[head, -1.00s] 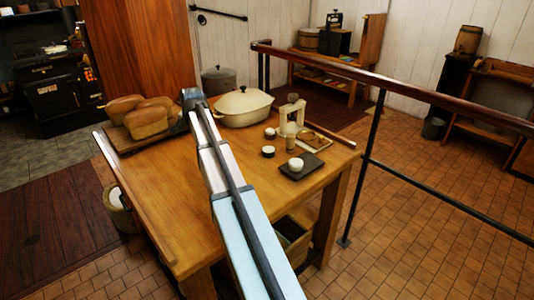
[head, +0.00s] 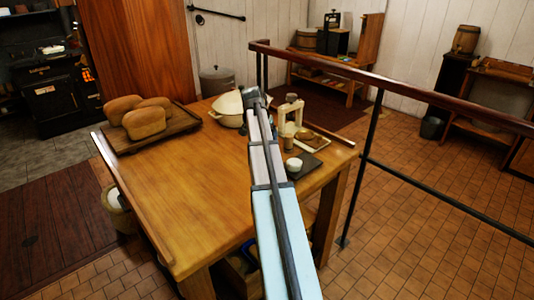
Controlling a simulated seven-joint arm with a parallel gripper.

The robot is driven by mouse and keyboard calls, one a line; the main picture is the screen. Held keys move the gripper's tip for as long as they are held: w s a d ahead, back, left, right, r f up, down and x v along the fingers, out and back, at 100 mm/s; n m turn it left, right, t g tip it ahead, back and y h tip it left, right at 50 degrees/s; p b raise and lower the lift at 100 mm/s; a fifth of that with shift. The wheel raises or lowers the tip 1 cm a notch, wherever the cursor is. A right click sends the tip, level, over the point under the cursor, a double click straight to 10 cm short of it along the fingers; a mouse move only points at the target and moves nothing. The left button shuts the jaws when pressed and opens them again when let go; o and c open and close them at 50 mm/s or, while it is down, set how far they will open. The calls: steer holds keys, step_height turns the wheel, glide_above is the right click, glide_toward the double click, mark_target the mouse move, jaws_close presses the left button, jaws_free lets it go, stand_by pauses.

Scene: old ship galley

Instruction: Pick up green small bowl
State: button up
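No green small bowl can be made out in the head view. Two small dark bowls with pale insides stood near the middle right of the table a second ago; my arm now covers that area. My gripper (head: 252,97) is at the far end of the arm, in front of the cream lidded dish. Its fingers are too small and hidden to show whether it is open or holds anything.
The wooden table (head: 185,185) has a clear left and middle. Bread loaves (head: 144,122) lie on a board at the back left. The cream dish (head: 228,110), a cream stand (head: 291,115) and a dark tray (head: 309,168) with a white cup (head: 294,164) are around the arm. A railing (head: 400,82) runs on the right.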

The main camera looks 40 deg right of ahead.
steer(key=shift+x, duration=4.2)
steer(key=shift+s, duration=0.2)
steer(key=shift+c, duration=0.2)
steer(key=c, duration=1.1)
